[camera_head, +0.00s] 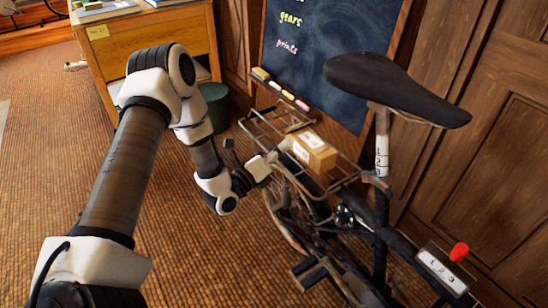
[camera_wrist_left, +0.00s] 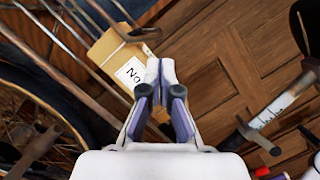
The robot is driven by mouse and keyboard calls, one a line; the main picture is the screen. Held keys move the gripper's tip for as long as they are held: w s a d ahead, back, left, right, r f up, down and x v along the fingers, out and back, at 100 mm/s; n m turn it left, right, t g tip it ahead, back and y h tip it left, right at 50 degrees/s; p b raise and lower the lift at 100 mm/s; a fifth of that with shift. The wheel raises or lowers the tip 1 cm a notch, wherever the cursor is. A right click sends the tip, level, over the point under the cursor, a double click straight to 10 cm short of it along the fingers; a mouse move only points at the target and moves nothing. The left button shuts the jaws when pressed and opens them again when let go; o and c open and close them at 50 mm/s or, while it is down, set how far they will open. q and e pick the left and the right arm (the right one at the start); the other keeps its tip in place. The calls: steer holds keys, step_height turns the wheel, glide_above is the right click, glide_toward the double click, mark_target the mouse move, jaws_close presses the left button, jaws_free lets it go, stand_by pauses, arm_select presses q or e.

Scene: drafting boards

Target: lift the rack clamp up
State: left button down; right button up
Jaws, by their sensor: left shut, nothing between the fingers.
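The metal wire rack (camera_head: 350,184) sits over the rear wheel of a dark bicycle and carries a cardboard box (camera_head: 318,155) with a white label. The box also shows in the left wrist view (camera_wrist_left: 105,48). A dark bent rod (camera_wrist_left: 138,34), which looks like part of the rack clamp, crosses the box's edge there. I cannot clearly separate the clamp from the rack's wires in the head view. My left gripper (camera_head: 273,157) is shut and empty, at the box's left side by the rack. Its fingertips (camera_wrist_left: 160,72) appear close to the rod; contact is unclear. My right gripper is out of view.
The saddle (camera_head: 390,88) rises right of the rack. A chalkboard (camera_head: 320,50) with a chalk ledge and wood panelling (camera_head: 500,130) stand close behind. A green bin (camera_head: 216,105) and desk (camera_head: 150,35) are at the back left. Floor (camera_head: 190,255) is open left of the bicycle.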

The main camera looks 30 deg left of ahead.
arm_select(q)
steer(key=x, duration=0.4)
steer(key=shift+w+r+b, duration=0.1)
steer(key=shift+w+b, duration=0.1)
steer(key=shift+b, duration=0.2)
steer(key=shift+r, duration=0.1)
